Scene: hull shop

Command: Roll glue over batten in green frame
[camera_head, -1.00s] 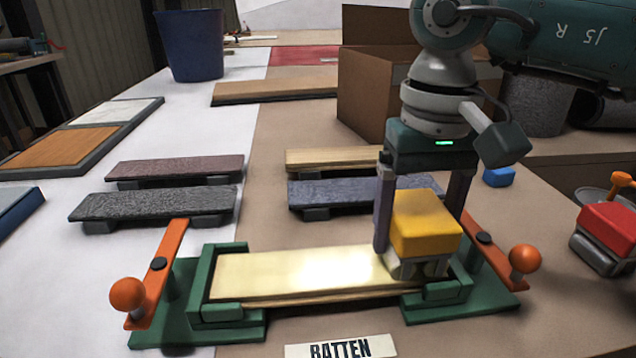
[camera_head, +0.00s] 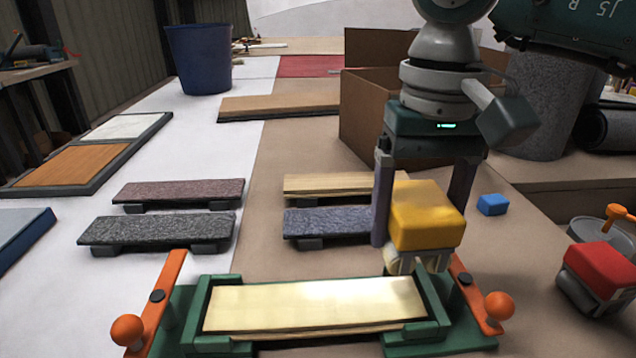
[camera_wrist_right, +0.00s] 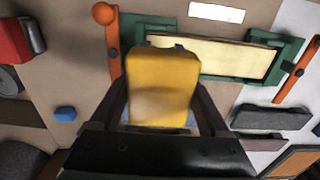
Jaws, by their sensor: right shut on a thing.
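The batten (camera_head: 310,303) lies in the green frame (camera_head: 201,308), with a pale, glossy top. It also shows in the wrist view (camera_wrist_right: 235,58). My right gripper (camera_head: 424,215) is shut on the yellow block of the glue roller (camera_head: 428,213), with a finger on either side. The roller's pale lower part shows beneath the block, at the far side of the batten's right end. It appears raised clear of the batten, though its exact height is hard to tell. In the wrist view the yellow block (camera_wrist_right: 162,88) hides part of the frame. My left gripper is out of view.
Orange clamp levers (camera_head: 480,297) with round knobs flank the frame. Boards on small blocks, such as a grey one (camera_head: 155,229), lie behind. A cardboard box (camera_head: 365,120) stands behind the gripper. A red-topped block (camera_head: 603,270) and a small blue block (camera_head: 492,204) are at right.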

